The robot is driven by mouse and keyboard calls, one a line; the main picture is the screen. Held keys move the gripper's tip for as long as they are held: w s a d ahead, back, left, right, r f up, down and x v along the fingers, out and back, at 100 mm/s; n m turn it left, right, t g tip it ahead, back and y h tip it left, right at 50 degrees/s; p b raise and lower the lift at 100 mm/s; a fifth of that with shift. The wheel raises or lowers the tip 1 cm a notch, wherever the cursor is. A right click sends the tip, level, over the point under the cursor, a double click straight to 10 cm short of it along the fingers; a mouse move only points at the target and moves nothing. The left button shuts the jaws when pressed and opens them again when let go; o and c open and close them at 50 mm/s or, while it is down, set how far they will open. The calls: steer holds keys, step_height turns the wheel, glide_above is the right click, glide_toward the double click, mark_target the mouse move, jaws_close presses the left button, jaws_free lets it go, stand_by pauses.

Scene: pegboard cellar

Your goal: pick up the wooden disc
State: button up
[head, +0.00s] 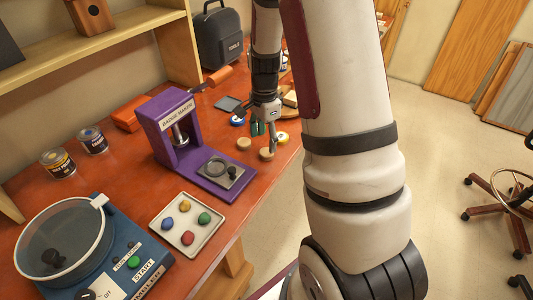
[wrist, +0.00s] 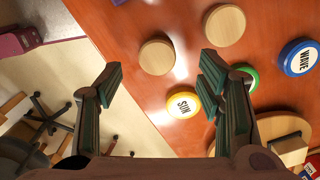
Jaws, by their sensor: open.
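Two plain pale wooden discs lie on the red-brown bench. One wooden disc (wrist: 157,57) is nearer the bench edge, and it also shows in the head view (head: 267,154). The other wooden disc (wrist: 225,25) lies further in, and the head view shows it to the left (head: 244,143). My gripper (wrist: 161,72) is open and empty, with its green-padded fingers apart. In the wrist view the nearer disc shows between and beyond the fingertips. In the head view my gripper (head: 265,134) is over the bench just behind the discs.
A yellow "SUN" badge (wrist: 183,104) lies close to the nearer disc. A green badge (wrist: 251,76) is partly behind a finger, with a blue "WAVE" badge (wrist: 299,58) beyond. The purple badge maker (head: 182,135) and a tray of coloured pieces (head: 187,248) stand left.

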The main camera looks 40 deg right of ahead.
mark_target(267, 151)
steer(key=f, duration=0.2)
steer(key=f+p, duration=0.1)
steer(key=f, duration=0.2)
steer(key=shift+s+d, duration=0.2)
steer(key=c, duration=0.9)
